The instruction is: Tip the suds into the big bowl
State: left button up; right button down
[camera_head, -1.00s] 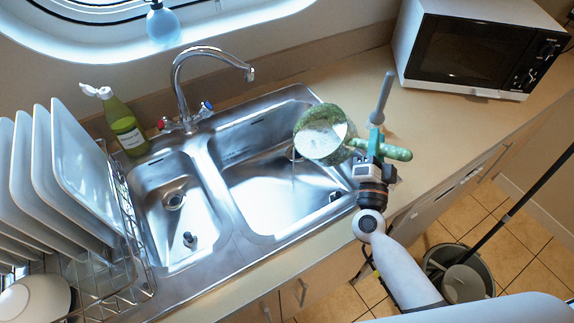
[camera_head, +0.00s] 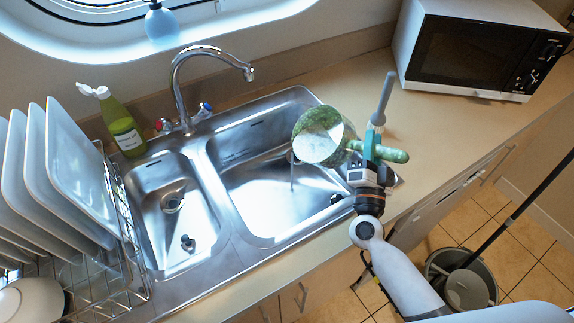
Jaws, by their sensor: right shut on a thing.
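My right gripper (camera_head: 372,147) is shut on the green handle (camera_head: 393,155) of a green speckled pan (camera_head: 340,157). The pan is tilted over the far right part of the sink's big bowl (camera_head: 265,200), its mouth facing left and toward me. Whitish suds (camera_head: 318,136) show inside the pan. A thin streak, which looks like liquid, runs down from the pan's lower left rim toward the big bowl. The bowl's far right corner is partly hidden by the pan. My left gripper is not in view.
The small bowl (camera_head: 185,225) is left of the big one. A tap (camera_head: 178,95) stands behind them, its spout clear of the pan. A green bottle (camera_head: 122,125) and a plate rack (camera_head: 125,240) are at left. A microwave (camera_head: 470,50) stands at back right; counter before it is clear.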

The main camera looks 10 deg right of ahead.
jog(key=shift+s+a+r+b, duration=0.1)
jog(key=shift+a+r+b, duration=0.15)
jog(key=shift+b, duration=0.05)
